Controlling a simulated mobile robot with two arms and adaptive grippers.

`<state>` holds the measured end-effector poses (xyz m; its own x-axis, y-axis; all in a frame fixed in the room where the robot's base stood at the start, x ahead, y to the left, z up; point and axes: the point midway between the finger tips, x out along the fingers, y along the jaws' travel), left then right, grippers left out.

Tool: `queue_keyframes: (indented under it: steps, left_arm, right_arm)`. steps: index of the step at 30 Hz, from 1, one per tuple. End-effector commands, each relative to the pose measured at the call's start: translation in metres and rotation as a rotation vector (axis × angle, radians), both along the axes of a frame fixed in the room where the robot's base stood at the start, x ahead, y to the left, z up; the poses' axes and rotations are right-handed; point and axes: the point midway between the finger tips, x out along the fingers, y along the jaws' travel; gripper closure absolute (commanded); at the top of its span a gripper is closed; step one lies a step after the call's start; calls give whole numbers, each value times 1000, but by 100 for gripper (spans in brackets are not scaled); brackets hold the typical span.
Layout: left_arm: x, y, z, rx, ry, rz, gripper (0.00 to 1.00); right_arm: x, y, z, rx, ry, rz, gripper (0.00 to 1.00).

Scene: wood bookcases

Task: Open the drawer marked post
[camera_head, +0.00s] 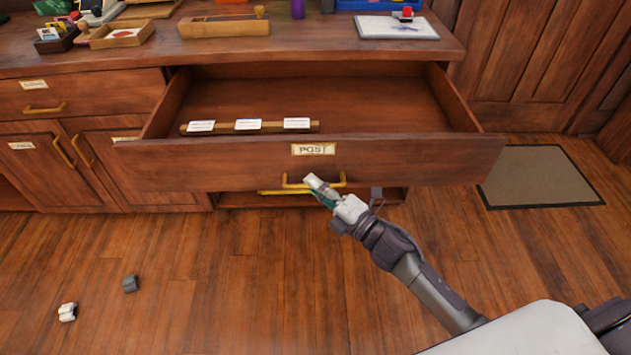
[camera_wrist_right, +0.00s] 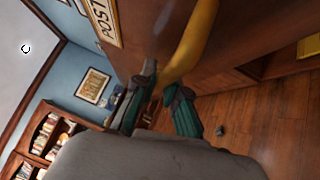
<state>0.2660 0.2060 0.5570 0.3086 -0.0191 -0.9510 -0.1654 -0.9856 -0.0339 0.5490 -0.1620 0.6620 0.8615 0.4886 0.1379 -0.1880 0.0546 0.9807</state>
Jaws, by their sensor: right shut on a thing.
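The post drawer (camera_head: 230,160) is pulled well out of the wooden cabinet, its inside showing. A label reading POST (camera_head: 314,149) is on its front and also shows in the right wrist view (camera_wrist_right: 103,20). Below the label is a brass bar handle (camera_head: 293,182); it runs between my fingers in the right wrist view (camera_wrist_right: 192,42). My right gripper (camera_head: 312,184) is shut on this handle, with fingertips (camera_wrist_right: 165,92) on either side of it. My left gripper is in neither view.
Inside the drawer is a wooden strip with white cards (camera_head: 248,125). The counter (camera_head: 330,48) above holds boxes and a clipboard (camera_head: 397,27). A white object (camera_head: 67,312) and a grey object (camera_head: 130,284) lie on the floor. A mat (camera_head: 540,177) lies at right.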

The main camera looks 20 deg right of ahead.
Motion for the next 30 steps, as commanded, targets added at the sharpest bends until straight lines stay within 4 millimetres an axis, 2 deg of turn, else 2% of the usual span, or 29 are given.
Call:
queue_keyframes:
  steps: [12,13,17,26,30]
  left_arm:
    - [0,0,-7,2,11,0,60]
    - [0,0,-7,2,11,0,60]
    - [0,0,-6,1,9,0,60]
    - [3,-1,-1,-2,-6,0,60]
    - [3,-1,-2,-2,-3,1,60]
  right_arm:
    - [-1,0,0,0,1,-1,100]
    - [-1,0,0,0,1,-1,86]
    - [-1,0,0,0,1,-1,64]
    - [-1,0,0,0,0,-1,63]
    - [-10,-5,-2,1,3,-2,63]
